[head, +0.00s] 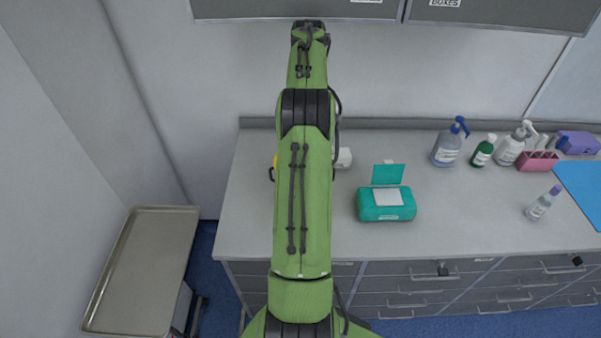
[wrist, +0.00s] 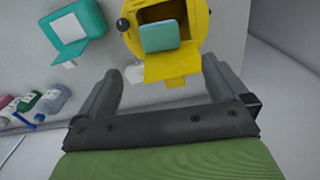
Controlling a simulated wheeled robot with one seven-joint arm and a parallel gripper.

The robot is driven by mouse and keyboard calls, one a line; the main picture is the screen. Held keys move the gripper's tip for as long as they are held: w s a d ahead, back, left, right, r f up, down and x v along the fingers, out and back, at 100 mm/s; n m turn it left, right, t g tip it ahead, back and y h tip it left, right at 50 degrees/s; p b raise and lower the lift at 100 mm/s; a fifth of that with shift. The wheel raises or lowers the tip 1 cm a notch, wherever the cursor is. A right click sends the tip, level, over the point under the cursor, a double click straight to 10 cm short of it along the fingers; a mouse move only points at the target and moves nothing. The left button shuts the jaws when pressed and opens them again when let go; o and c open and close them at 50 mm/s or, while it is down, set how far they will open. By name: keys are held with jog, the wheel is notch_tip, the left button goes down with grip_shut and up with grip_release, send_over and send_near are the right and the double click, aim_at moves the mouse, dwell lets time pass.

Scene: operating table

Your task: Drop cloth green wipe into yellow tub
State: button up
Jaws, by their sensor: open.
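The yellow tub (wrist: 200,20) is in the wrist view, with its dark opening facing the camera. In the head view my green arm hides all but a thin yellow edge of it (head: 275,160). The green wipe (wrist: 159,38), a small teal cloth, shows over the tub's opening, ahead of my fingertips and apart from them. I cannot tell whether it rests on the rim, hangs in the opening or is in the air. My gripper (wrist: 161,66) is open and empty, its fingers spread in front of the tub. The arm hides it in the head view.
A teal wipes box (head: 370,213) with a raised lid stands on the grey counter (head: 440,225) right of my arm. Bottles, including a blue-capped one (head: 446,149), and a pink rack (head: 537,161) stand further right. A metal tray cart (head: 145,265) is at left.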

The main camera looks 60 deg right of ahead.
jog(key=shift+r, duration=1.75)
